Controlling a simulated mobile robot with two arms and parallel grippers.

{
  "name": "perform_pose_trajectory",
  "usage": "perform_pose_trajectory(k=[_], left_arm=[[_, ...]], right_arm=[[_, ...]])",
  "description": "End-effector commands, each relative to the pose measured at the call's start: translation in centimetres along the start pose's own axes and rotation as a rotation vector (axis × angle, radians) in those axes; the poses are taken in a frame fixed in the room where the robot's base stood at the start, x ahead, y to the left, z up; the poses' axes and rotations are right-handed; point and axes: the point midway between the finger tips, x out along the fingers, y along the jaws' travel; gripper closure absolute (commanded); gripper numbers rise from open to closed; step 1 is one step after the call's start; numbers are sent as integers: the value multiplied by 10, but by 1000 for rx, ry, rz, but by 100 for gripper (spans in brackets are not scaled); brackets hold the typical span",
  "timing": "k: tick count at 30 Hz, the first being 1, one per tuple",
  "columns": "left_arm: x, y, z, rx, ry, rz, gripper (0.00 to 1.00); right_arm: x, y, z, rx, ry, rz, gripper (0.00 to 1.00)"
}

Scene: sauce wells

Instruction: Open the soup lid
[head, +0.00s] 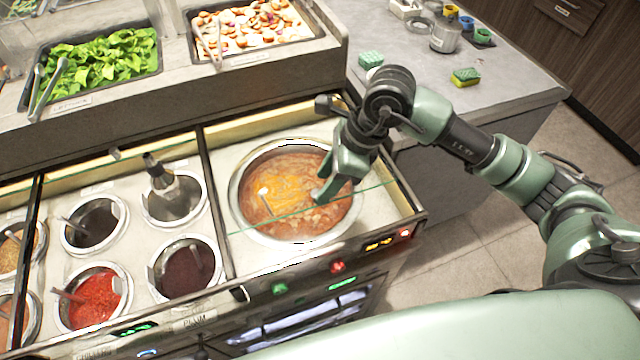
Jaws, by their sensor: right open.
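The soup well (240,215) is a round steel-rimmed pot of orange-brown soup (295,215) at the right end of the counter. A clear pane with a thin greenish edge (258,228) crosses above it, which looks like the soup lid. How far the lid stands open is hard to tell. My right gripper (328,190) is open, pointing down over the right part of the soup well. Whether it touches the pane I cannot tell. My left gripper is not in view.
Several smaller sauce wells (93,224) lie to the left, one with a dark-handled utensil (158,170). Trays of greens (105,62) and chopped food (250,27) stand behind. A grey side counter (430,85) holds sponges (466,77). Floor shows at right.

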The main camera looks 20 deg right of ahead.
Motion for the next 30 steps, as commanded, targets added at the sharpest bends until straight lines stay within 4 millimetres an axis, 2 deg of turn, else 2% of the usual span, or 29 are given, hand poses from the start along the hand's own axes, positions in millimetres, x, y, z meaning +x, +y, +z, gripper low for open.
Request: perform_pose_trajectory(k=[3, 9, 18, 19, 23, 30], left_arm=[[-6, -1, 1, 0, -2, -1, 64], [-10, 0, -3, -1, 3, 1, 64], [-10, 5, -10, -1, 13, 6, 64], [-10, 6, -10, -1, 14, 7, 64], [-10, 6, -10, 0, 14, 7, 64], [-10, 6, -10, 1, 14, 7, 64]], right_arm=[[18, 1, 1, 1, 0, 4, 56], [38, 0, 1, 1, -3, 2, 56], [42, 0, 1, 1, -3, 0, 56], [42, 0, 1, 1, -3, 0, 62], [42, 0, 1, 1, -3, 0, 98], [42, 0, 1, 1, -4, -1, 100]])
